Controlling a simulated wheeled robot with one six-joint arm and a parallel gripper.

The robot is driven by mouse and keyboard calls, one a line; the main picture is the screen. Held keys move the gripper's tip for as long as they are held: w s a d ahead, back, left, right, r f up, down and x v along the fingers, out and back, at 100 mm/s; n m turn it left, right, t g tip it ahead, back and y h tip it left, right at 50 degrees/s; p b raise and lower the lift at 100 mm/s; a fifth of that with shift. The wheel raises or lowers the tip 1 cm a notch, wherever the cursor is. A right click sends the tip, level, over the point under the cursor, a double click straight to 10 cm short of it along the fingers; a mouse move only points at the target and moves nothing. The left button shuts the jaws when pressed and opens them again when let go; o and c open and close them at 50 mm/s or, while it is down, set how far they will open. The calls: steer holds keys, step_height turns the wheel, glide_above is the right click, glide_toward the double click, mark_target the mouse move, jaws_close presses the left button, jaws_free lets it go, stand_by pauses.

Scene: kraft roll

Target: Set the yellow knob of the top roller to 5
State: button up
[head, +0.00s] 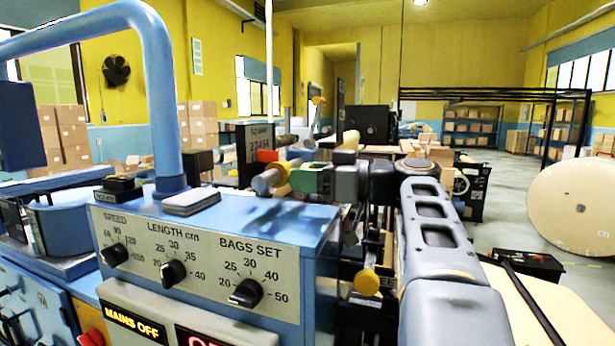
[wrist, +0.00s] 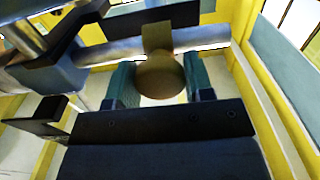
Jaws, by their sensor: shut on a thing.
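In the wrist view the round yellow knob (wrist: 160,76) sits between the two teal finger pads of my gripper (wrist: 161,86). My gripper is shut on it. A metal roller or bar (wrist: 105,53) runs behind the knob. The knob's pointer and present setting cannot be read.
The blue control box (head: 320,240) with black dials stands close in front, beside my arm. Another yellow knob (head: 368,281) is lower, left of my arm. A bent blue pipe (head: 165,100) rises at left. A big paper roll (head: 575,205) stands at right, with open floor near it.

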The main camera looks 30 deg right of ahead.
steer(key=c, duration=0.7)
steer(key=shift+w+d+b, duration=0.4)
steer(key=shift+w+d, duration=0.7)
steer(key=shift+d, duration=0.05)
steer(key=o, duration=1.3)
steer(key=shift+s, duration=0.1)
steer(key=b+v, duration=0.3)
steer(key=v, duration=1)
steer(key=shift+s+d, duration=0.25)
steer(key=shift+s, duration=0.05)
